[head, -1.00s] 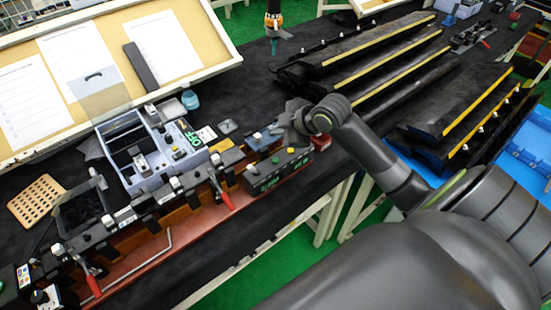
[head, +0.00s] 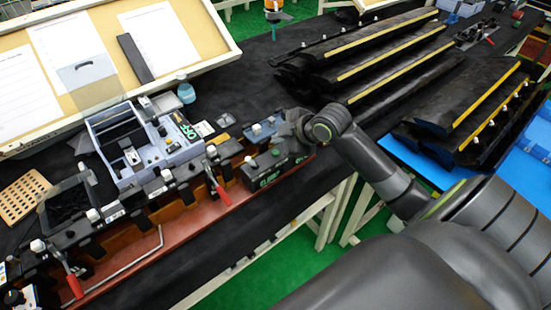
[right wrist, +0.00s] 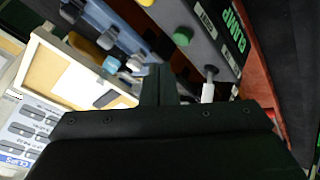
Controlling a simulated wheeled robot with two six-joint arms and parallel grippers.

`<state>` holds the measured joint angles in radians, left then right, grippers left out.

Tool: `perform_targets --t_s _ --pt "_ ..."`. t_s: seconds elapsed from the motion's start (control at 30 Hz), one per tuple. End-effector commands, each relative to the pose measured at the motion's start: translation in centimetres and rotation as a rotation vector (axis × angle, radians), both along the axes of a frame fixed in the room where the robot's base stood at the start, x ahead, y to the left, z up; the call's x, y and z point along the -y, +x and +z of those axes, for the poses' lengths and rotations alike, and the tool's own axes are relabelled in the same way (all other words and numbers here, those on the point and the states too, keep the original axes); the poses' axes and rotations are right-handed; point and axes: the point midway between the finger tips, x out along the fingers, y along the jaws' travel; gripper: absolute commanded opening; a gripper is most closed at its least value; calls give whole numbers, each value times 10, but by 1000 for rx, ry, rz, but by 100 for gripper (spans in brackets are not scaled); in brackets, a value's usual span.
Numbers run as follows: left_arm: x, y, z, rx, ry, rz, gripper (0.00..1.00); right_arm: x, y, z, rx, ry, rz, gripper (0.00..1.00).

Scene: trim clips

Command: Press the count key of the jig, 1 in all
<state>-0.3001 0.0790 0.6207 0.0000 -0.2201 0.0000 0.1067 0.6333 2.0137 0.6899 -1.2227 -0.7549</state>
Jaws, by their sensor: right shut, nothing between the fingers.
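The jig (head: 190,213) is a long red-brown base with dark fixtures and red-handled clamps, running from lower left to the middle in the head view. At its right end sits a dark key box (head: 262,168) with green lettering. My right gripper (head: 286,140) is shut and empty, over the right part of this box, hiding some of its top. In the right wrist view the shut fingers (right wrist: 158,84) are close to the box face (right wrist: 208,42), which has a green button (right wrist: 182,36). I cannot tell whether they touch it. My left gripper is not in view.
A grey bin unit (head: 150,150) stands behind the jig. A slanted board with papers (head: 60,60) is at the back left. Long black trim parts (head: 370,60) lie to the right.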

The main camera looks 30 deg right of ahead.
Motion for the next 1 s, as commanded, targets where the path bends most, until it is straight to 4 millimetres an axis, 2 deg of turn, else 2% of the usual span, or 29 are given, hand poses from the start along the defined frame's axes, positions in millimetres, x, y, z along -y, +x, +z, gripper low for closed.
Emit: perform_targets --t_s 0.03,0.2,1.0 --pt "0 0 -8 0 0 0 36 0 0 -10 0 1 -1 0" --pt "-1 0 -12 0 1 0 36 0 0 -17 1 1 1 0" --pt "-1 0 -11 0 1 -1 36 0 0 -17 0 0 0 0"
